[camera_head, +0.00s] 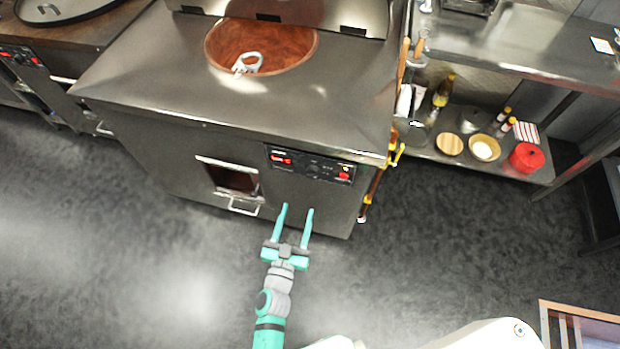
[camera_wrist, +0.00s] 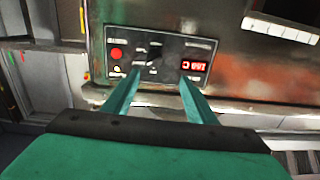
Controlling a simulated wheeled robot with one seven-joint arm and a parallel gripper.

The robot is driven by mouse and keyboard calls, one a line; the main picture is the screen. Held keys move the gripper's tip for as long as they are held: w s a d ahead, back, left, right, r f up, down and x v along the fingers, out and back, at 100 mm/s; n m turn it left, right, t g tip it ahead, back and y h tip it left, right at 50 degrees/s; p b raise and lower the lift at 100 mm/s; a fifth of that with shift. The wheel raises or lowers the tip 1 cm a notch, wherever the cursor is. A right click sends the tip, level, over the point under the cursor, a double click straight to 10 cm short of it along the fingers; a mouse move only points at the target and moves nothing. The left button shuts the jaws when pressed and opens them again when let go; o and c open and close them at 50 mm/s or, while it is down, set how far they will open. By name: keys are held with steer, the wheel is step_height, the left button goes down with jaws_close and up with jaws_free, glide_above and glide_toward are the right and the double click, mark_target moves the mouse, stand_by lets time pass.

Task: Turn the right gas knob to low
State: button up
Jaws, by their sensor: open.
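The tandoor's black control panel (camera_head: 318,161) is on the front of the steel counter unit, with a red display at its left and a red button at its right in the head view. The wrist view shows the panel (camera_wrist: 170,50) turned over, with the red button at left and the display at right. Dark knobs on the panel are too small and dim to tell apart, so I cannot read the right gas knob's setting. My gripper (camera_head: 298,208) is open and empty, below the panel in the head view. Its two fingers (camera_wrist: 160,75) point toward the panel, partly covering its edge.
The tandoor (camera_head: 150,75) has an open round clay mouth (camera_head: 262,44) and a small front hatch (camera_head: 232,180) left of the panel. A pipe with yellow valves (camera_head: 393,150) runs down its right side. A shelf with a red pot (camera_head: 527,157) stands right. Floor around my arm is clear.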

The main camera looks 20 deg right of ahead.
mark_target(313, 172)
steer(key=d+x, duration=0.1)
steer(key=x, duration=1.2)
steer(key=shift+d+h, duration=0.2)
steer(key=shift+h, duration=0.1)
steer(key=shift+s, duration=0.1)
steer(key=shift+a, duration=0.1)
steer(key=c, duration=1.1)
